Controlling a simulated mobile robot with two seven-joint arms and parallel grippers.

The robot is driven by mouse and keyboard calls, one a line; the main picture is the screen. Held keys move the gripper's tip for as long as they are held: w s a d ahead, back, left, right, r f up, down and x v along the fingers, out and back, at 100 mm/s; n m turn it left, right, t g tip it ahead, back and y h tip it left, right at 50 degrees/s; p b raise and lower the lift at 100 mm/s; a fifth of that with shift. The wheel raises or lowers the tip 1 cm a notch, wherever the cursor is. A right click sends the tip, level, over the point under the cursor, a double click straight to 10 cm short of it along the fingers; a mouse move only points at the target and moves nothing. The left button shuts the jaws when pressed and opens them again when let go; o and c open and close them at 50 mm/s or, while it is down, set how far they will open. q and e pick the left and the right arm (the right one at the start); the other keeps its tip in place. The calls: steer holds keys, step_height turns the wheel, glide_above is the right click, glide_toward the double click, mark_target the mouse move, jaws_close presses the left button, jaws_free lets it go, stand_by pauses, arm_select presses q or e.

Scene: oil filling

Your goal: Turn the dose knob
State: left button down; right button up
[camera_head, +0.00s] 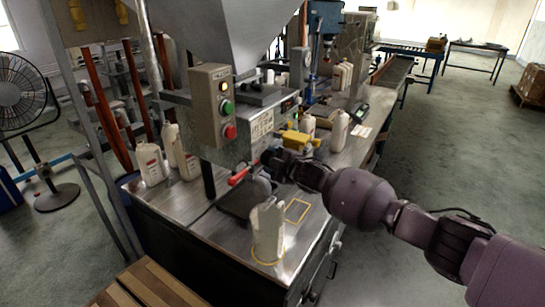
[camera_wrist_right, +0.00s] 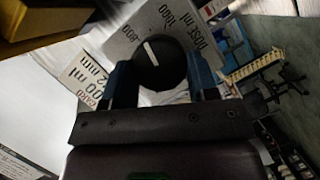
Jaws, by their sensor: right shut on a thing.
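The dose knob (camera_wrist_right: 160,66) is black and round with a white pointer line, on a grey plate lettered with ml and numbers that look like 800 and 1000. In the wrist view the pointer leans to the upper left, roughly towards the 800 mark. My right gripper (camera_wrist_right: 161,80) has one finger on each side of the knob and is shut on it. In the head view my right gripper (camera_head: 268,158) is at the front of the filling machine (camera_head: 262,126), and its hand hides the knob. My left gripper is not in view.
A white card (camera_wrist_right: 85,77) marked 800 ml shows beside the plate. A white bottle (camera_head: 267,232) stands near the bench's front corner, below my right arm. A red handle (camera_head: 238,176) is left of my gripper. A button box (camera_head: 212,107) and more bottles (camera_head: 150,164) are nearby.

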stand_by(0.3)
steer(key=o, duration=0.9)
steer(key=b+v, duration=0.1)
steer(key=v, duration=1)
steer(key=shift+r, duration=0.1)
steer(key=shift+m, duration=0.3)
